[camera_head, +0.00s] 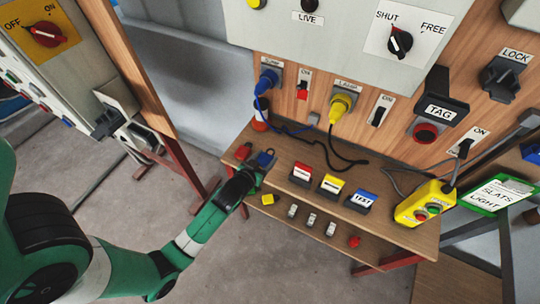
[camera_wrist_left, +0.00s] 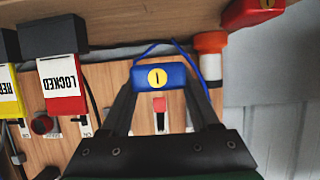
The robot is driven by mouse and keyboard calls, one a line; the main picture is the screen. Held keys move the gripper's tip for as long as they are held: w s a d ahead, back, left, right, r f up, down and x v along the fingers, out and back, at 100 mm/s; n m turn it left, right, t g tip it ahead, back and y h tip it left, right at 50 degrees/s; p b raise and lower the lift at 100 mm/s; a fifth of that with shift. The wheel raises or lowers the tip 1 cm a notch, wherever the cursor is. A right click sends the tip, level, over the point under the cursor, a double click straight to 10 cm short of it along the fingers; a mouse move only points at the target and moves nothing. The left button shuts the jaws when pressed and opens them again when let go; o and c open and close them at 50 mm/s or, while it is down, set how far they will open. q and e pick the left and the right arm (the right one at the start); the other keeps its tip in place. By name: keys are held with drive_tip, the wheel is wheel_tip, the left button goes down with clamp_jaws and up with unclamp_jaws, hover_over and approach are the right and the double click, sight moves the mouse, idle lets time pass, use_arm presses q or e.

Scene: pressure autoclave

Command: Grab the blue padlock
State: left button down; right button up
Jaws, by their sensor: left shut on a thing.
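The blue padlock (camera_head: 265,158) is at the left end of the wooden shelf, at the tip of my left gripper (camera_head: 256,168). In the left wrist view the blue padlock (camera_wrist_left: 158,76) shows its blue body with a round yellow face. It sits between the two dark fingers of my left gripper (camera_wrist_left: 161,88), which are shut on it. I cannot tell whether the padlock still touches the shelf. My right gripper is in neither view.
A red padlock (camera_head: 243,151) is just left of the blue one, and a yellow block (camera_head: 267,199) lies near the front. Red, yellow and blue tags (camera_head: 332,184) stand to the right on the shelf (camera_head: 290,150). An orange-and-white cylinder (camera_head: 260,114) stands behind. Cables hang from the panel.

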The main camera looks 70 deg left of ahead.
sight(260, 158)
use_arm(q)
drive_tip(key=s+r, duration=0.1)
drive_tip(key=r, duration=0.1)
drive_tip(key=s+d+r+p, duration=0.1)
drive_tip(key=shift+s+d+r, duration=0.15)
drive_tip(key=shift+d+r, duration=0.05)
drive_tip(key=shift+r, duration=0.15)
drive_tip(key=p+v, duration=0.1)
drive_tip(key=v, duration=0.7)
drive_tip(key=shift+s+f, duration=0.15)
drive_tip(key=shift+s, duration=0.45)
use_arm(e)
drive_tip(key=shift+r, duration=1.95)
